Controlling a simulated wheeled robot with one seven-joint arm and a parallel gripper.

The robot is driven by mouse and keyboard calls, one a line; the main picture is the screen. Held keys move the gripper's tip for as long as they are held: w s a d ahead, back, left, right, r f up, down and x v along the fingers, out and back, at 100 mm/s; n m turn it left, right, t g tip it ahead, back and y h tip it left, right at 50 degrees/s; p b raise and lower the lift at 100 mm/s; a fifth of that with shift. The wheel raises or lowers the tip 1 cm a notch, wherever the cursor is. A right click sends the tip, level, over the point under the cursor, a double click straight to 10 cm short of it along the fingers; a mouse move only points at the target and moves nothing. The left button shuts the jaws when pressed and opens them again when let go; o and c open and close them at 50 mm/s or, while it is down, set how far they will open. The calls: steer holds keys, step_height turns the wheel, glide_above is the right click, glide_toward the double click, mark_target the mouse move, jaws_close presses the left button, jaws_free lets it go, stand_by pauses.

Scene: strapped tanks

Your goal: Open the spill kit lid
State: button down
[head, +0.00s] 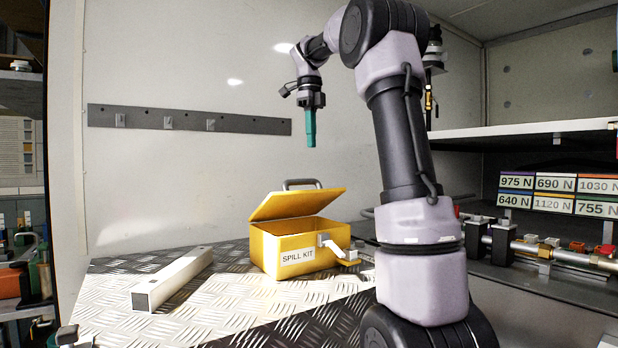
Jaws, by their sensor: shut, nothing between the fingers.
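The yellow spill kit (281,253) stands on the diamond-plate surface, left of my arm, with a white "SPILL KIT" label on its front. Its lid (299,204) is raised and tilted, with a dark gap between lid and box. A grey handle (301,183) shows at the lid's upper edge. A silver latch (331,246) hangs on the right front side, with a yellow tab sticking out below it. My gripper (311,141) points down above the kit, well clear of the lid. Its green fingers are together and hold nothing.
A pale square beam (174,279) lies on the plate left of the kit. A grey hook rail (190,120) runs along the wall behind. At right are a white shelf (530,131), force labels (556,193) and pipe fittings (545,248). The front of the plate is clear.

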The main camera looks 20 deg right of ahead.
steer(key=f+m, duration=0.1)
steer(key=f, duration=0.2)
steer(key=f+m, duration=0.2)
steer(key=f, duration=0.2)
steer(key=f+m+t, duration=0.1)
steer(key=f+m, duration=0.1)
steer(key=f, duration=0.2)
steer(key=shift+a, duration=0.3)
steer(key=shift+w+r, duration=0.4)
steer(key=shift+r, duration=0.05)
steer(key=shift+w+a+r, duration=0.2)
steer(key=shift+w+r, duration=0.2)
steer(key=shift+w, duration=0.15)
steer(key=w+a+r, duration=0.2)
steer(key=w+r, duration=0.1)
steer(key=w, duration=0.9)
steer(key=shift+a, duration=0.2)
steer(key=shift+w, duration=0.1)
